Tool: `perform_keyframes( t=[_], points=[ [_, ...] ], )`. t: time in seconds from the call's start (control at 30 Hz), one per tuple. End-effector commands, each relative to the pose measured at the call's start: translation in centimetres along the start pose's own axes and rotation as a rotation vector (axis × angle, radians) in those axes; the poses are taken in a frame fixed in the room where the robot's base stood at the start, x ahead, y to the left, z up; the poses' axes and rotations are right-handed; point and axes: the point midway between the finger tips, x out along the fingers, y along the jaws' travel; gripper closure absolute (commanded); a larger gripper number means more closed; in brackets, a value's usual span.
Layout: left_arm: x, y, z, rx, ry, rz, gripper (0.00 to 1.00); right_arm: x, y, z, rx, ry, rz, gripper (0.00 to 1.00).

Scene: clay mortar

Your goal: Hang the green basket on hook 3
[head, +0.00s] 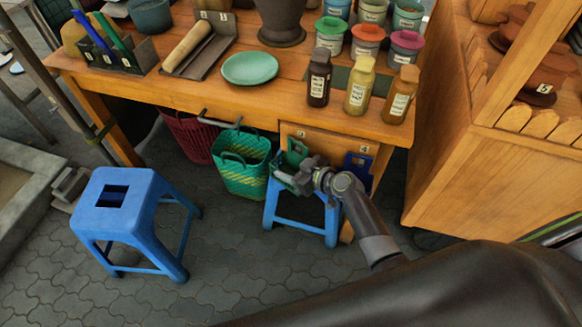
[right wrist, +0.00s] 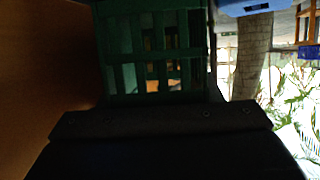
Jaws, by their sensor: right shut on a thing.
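A small green basket (head: 293,152) is at the front panel of the wooden table, just below a small number label (head: 300,133). My right gripper (head: 287,180) is shut on it and partly covers it. In the right wrist view the slatted wall of the green basket (right wrist: 155,60) fills the top middle, right in front of the gripper. The hook near that label is hidden, and I cannot tell whether the basket's handle is on it. A blue basket (head: 356,166) hangs to the right under another label (head: 364,149). My left gripper is out of view.
A larger green and yellow woven bag (head: 242,163) and a dark red one (head: 190,137) are left of the gripper under the table (head: 215,98). One blue stool (head: 303,216) is below the gripper, another (head: 122,205) further left. Bottles (head: 358,85) stand above on the tabletop.

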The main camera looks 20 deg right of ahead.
Motion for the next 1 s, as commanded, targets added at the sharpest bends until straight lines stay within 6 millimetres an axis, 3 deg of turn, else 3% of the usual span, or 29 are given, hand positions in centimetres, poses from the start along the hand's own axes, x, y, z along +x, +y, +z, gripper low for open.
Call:
perform_keyframes(
  t=[0.03, 0.17, 0.2, 0.33, 0.57, 1.0],
  points=[
    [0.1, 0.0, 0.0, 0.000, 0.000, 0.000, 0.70, 0.1, 1.4, -0.3, -0.020, 0.006, 0.038, 0.67],
    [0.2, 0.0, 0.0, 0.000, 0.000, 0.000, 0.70, 0.1, 1.4, -0.3, -0.020, 0.006, 0.038, 0.67],
    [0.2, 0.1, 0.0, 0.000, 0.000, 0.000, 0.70, 0.1, 1.4, -0.3, -0.020, 0.006, 0.038, 0.41],
    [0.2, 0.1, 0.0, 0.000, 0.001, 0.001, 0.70, 0.1, 1.4, -0.3, -0.020, 0.006, 0.038, 0.24],
    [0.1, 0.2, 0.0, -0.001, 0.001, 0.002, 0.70, -1.0, 1.4, -0.3, -0.020, 0.007, 0.039, 0.24],
    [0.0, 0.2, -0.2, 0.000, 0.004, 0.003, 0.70, -9.2, 0.4, -0.4, -0.023, 0.008, 0.027, 0.17]
  ],
)
